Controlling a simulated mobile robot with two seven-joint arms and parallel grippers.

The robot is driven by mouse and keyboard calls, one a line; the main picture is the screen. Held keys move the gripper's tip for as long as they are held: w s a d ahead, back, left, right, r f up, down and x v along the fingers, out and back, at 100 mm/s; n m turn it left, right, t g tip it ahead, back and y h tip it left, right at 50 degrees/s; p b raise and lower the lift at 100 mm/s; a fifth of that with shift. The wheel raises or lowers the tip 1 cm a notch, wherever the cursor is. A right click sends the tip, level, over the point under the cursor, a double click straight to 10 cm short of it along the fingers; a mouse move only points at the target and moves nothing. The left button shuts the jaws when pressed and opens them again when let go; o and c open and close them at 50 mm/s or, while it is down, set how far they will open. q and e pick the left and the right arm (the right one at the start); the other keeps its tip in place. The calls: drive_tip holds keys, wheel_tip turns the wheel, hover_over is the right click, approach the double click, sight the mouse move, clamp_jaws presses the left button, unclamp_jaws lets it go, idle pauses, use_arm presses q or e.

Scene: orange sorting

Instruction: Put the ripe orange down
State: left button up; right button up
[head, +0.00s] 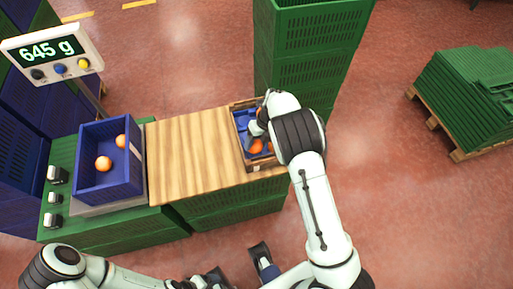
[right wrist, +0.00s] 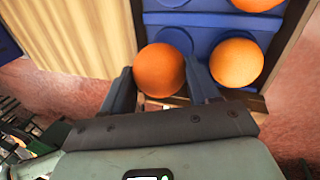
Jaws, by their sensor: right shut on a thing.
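My right gripper (right wrist: 165,85) is shut on an orange (right wrist: 160,70), with one dark finger on each side of it. In the right wrist view this orange sits low over the edge of a blue tray (right wrist: 205,20); I cannot tell whether it touches the tray. In the head view my right gripper (head: 256,128) is over the wooden crate (head: 268,164) that holds the blue tray, and my wrist hides part of it. Other oranges lie in the tray, one right of the held one (right wrist: 237,62) and one behind (right wrist: 257,4). My left gripper is low in the head view, its fingers unclear (head: 212,281).
A blue crate (head: 107,190) with two oranges stands on the scale at left, whose display (head: 52,50) reads 645 g. The wooden board (head: 192,152) between the crates is bare. Green crates (head: 305,50) rise behind the tray; more (head: 470,90) stand on a pallet at right.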

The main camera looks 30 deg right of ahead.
sight(256, 148)
drive_tip(key=shift+f+b, duration=0.35)
drive_tip(key=shift+f, duration=1.45)
drive_tip(key=shift+f, duration=0.15)
drive_tip(key=o, duration=0.8)
drive_tip(key=shift+o, duration=0.2)
drive_tip(key=p+v, duration=0.2)
drive_tip(key=v, duration=1)
idle(0.3)
